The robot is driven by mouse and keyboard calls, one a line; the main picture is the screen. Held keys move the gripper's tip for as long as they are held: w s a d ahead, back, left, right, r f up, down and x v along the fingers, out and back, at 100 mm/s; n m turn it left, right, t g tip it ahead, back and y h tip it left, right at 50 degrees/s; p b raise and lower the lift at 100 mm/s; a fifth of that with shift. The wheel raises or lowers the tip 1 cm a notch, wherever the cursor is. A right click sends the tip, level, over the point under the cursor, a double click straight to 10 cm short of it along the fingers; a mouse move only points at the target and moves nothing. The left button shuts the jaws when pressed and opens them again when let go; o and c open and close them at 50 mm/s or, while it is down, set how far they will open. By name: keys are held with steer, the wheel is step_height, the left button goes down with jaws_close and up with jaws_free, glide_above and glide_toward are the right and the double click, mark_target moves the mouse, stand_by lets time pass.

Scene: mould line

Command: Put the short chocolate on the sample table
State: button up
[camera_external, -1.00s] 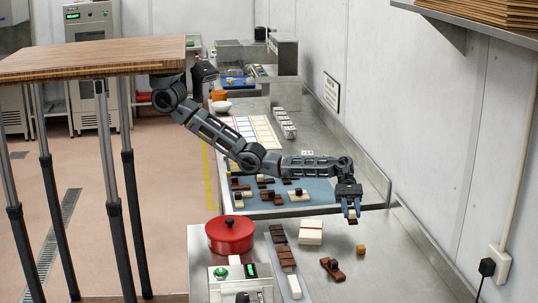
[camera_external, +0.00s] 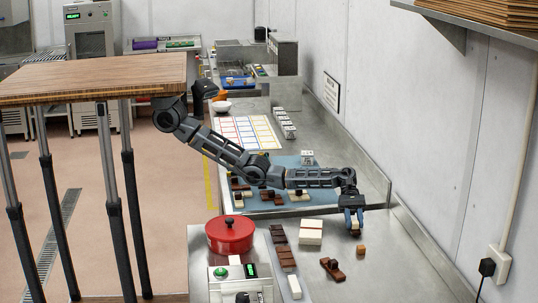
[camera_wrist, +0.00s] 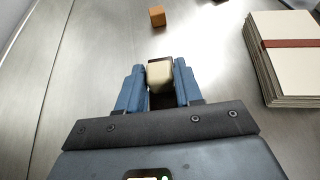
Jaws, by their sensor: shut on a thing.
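My gripper (camera_external: 355,226) is over the near steel counter, right of the white stack, pointing down. It is shut on a small piece (camera_wrist: 160,73) with a cream face and a darker underside, likely the short chocolate. In the wrist view the piece sits between the blue fingers of my gripper (camera_wrist: 160,88). Its lower part is hidden, and I cannot tell whether it touches the steel. Which surface is the sample table is not marked; the near steel counter (camera_external: 375,275) lies below my gripper.
A small caramel cube (camera_external: 361,249) lies just in front of my gripper. A dark chocolate piece (camera_external: 332,268), a banded white stack (camera_external: 310,232), dark bars (camera_external: 284,250) and a red pot (camera_external: 230,236) are to the left. The wall stands right; bare steel surrounds the cube.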

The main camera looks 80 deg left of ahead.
steer(key=shift+f, duration=0.3)
steer(key=o, duration=1)
steer(key=shift+o, duration=0.2)
steer(key=shift+b, duration=0.65)
steer(key=p+v, duration=0.7)
steer(key=p, duration=0.1)
steer(key=shift+s+r, duration=0.2)
steer(key=shift+r, duration=0.15)
steer(key=o, duration=0.3)
steer(key=shift+a, duration=0.4)
steer(key=o, duration=0.4)
